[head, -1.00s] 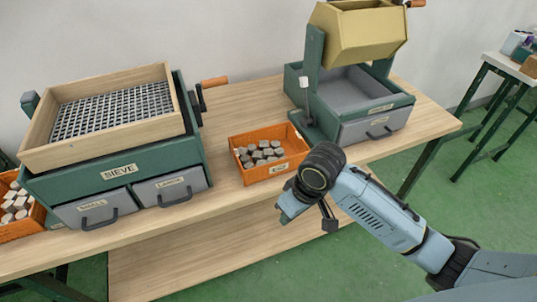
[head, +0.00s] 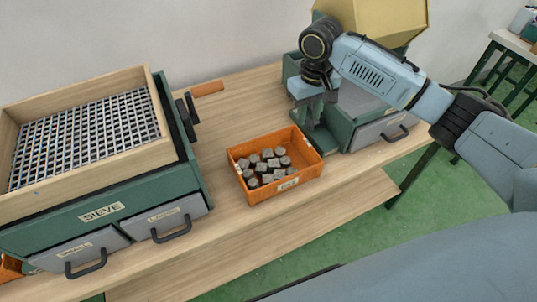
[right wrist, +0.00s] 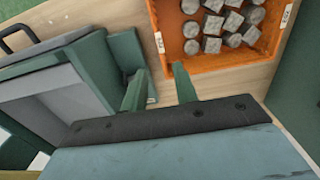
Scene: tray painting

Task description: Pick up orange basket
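The orange basket (head: 306,164) stands on the wooden bench and holds several grey, stubby pieces. It also shows in the right wrist view (right wrist: 207,63), at the top. My right gripper (head: 313,115) points down behind the basket's far right corner in the head view. In the right wrist view its two green fingers (right wrist: 158,85) are apart, near the basket's wall, with nothing seen held between them. I cannot tell whether a finger touches the basket. My left gripper is not in view.
The green sieve box (head: 150,196) with a wooden frame and two grey drawers stands left of the basket. A green machine with a grey drawer (head: 380,130) and yellow drum (head: 400,18) stands close on the right. Bare bench (head: 225,215) lies in front.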

